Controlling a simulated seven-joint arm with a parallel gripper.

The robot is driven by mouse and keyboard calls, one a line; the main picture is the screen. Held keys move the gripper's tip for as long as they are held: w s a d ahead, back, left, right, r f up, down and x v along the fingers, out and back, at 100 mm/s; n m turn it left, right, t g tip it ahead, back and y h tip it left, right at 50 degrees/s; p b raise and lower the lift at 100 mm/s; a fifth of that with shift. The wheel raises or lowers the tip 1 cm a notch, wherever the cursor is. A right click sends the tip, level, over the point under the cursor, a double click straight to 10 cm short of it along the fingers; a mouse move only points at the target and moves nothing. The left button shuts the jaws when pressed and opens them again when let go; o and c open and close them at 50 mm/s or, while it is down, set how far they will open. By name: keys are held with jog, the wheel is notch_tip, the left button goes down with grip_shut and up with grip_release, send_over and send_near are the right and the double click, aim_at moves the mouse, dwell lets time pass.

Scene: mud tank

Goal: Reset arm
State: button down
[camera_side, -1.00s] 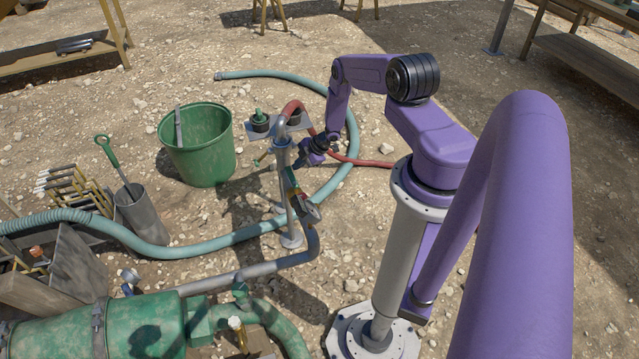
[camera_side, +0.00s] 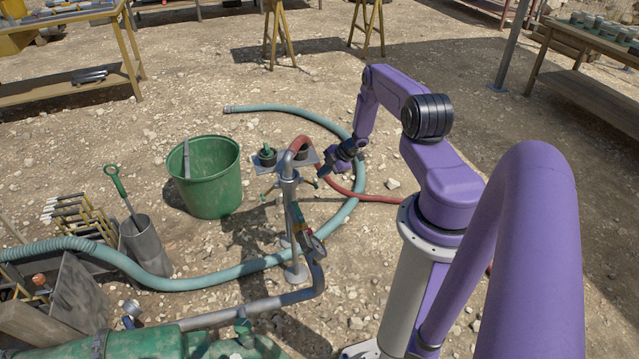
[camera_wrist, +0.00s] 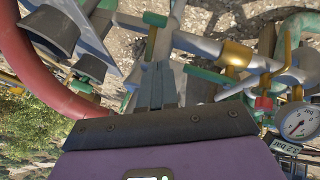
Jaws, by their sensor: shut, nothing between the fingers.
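My gripper (camera_side: 324,174) hangs from my purple arm just right of the grey standpipe (camera_side: 291,215), near the pipe's upper end. In the wrist view its two fingers (camera_wrist: 157,84) are together, with nothing between them. The pipework lies beyond the fingertips. The fingers look apart from the pipe in the side view, though the exact gap is hard to tell.
A red hose (camera_side: 360,196) arches from the standpipe top beside a small plate with dark cups. A teal hose (camera_side: 345,215) curves around on the gravel. A green bucket (camera_side: 212,190) stands left. A pressure gauge (camera_wrist: 298,122) shows at right in the wrist view.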

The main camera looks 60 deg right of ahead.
jog(key=shift+d+r, duration=0.2)
jog(key=shift+r, duration=0.05)
